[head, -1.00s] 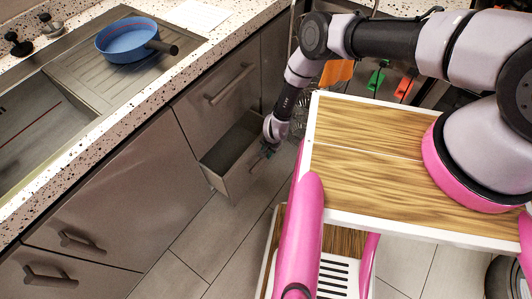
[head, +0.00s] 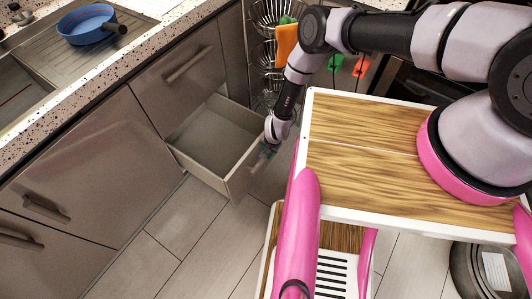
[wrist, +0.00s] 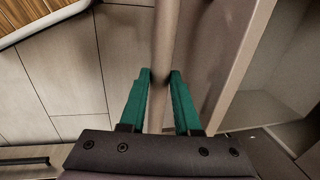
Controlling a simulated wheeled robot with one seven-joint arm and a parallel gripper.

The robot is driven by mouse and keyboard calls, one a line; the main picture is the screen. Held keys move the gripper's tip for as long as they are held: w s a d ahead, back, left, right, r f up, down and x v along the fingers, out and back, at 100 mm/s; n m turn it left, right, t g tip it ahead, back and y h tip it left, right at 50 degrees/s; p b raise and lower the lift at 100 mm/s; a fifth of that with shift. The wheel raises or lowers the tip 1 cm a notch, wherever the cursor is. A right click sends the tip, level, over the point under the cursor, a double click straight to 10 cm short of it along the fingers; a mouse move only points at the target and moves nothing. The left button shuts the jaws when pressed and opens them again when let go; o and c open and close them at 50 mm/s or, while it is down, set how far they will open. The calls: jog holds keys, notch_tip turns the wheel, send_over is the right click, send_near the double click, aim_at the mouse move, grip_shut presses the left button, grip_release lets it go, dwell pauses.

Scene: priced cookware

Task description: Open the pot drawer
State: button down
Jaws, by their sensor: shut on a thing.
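The lower drawer (head: 208,140) under the counter is pulled well out, and its visible inside looks empty. My gripper (head: 266,152) is at the drawer's front, on its right side in the head view. In the wrist view my gripper's green fingers (wrist: 160,76) are shut around the drawer's bar handle (wrist: 166,35), one finger on each side. The drawer front's edge (wrist: 238,70) runs just right of the handle there, with the open inside beyond it. In the head view the handle is mostly hidden by my gripper.
A closed drawer with a bar handle (head: 188,66) sits above. A blue pan (head: 88,24) rests on the sink drainer. A wire rack (head: 266,54) with hanging cloths (head: 286,42) stands behind my arm. A metal pan (head: 470,275) is at bottom right. Floor before the cabinets (head: 165,235) is clear.

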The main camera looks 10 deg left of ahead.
jog(key=c, duration=0.6)
grip_release()
jog(key=shift+c, duration=0.2)
notch_tip(320, 180, up, 11)
jog(key=d, duration=0.2)
jog(key=shift+s+f, duration=0.15)
jog(key=shift+s, duration=0.25)
